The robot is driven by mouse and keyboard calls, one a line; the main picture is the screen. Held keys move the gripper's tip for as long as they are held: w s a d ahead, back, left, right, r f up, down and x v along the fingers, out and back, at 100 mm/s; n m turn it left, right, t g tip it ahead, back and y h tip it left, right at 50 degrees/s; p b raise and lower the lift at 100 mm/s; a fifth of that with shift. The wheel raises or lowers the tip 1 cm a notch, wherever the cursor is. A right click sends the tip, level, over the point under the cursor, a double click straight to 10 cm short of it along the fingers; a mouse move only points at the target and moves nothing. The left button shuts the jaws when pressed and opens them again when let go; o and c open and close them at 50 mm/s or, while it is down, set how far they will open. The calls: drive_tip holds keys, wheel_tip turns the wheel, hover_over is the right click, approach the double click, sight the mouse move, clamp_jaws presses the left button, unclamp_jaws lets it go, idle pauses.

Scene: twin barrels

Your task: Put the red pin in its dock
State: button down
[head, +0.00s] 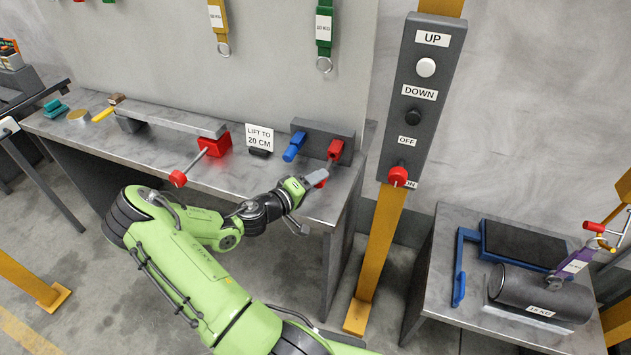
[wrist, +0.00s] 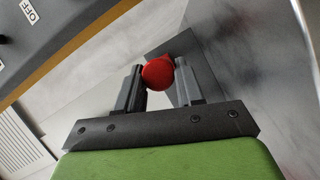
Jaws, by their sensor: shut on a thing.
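The red pin (head: 335,149) is at the right part of the dark grey dock block (head: 313,129) on the back bench. My gripper (head: 329,166) reaches it from the front and is shut on it. In the wrist view the pin's round red end (wrist: 158,74) sits between the two fingers of my gripper (wrist: 160,84), with the dark block (wrist: 182,45) behind it. How deep the pin sits in the block is hidden. A blue pin (head: 294,146) sticks out of the block's left part.
A red block vise (head: 217,144) with a red-knobbed bar stands left on the bench, beside a "LIFT TO 20 CM" sign (head: 260,137). A yellow post with a switch panel (head: 422,90) rises close on the right. A grey barrel (head: 540,292) lies on the right table.

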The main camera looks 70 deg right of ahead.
drive_tip(key=shift+s+d, duration=0.2)
drive_tip(key=shift+d, duration=1.5)
drive_tip(key=shift+s+d, duration=0.15)
drive_tip(key=shift+d, duration=1.5)
drive_tip(key=c, duration=0.6)
unclamp_jaws()
drive_tip(key=v, duration=1.5)
drive_tip(key=shift+w+a, duration=0.2)
drive_tip(key=shift+a, duration=0.15)
